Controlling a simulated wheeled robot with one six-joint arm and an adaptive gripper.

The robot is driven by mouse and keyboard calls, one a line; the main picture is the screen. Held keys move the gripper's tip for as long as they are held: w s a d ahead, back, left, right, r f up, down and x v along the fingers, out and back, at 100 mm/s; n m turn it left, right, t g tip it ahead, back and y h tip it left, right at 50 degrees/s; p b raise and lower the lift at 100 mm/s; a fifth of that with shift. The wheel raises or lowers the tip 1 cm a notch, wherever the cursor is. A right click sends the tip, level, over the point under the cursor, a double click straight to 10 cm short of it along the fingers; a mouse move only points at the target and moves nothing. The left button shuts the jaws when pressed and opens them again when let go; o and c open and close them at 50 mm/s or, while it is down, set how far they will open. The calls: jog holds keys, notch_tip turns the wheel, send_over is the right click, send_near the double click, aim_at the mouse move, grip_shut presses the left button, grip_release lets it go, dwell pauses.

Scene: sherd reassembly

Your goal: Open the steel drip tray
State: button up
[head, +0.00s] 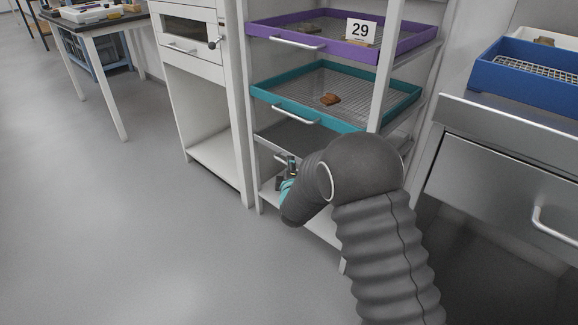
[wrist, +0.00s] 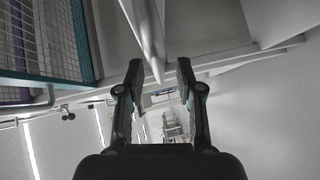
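The steel drip tray (head: 292,134) is the grey tray low in the white rack, just under the teal tray. My arm hides much of its right side. A pale bar handle (head: 277,156) shows on its front. My gripper (head: 289,168) is at that front, close to the handle. In the wrist view my gripper (wrist: 158,78) has its two fingers apart, and a pale bar (wrist: 150,40) reaches down between the fingertips. I see a gap on each side of the bar, so no grip on it shows.
A steel bench with a drawer (head: 500,185) stands right. The floor (head: 130,230) at left is clear.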

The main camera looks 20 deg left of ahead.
jog(key=shift+w+a, duration=0.25)
jog(key=shift+w, duration=0.35)
grip_shut()
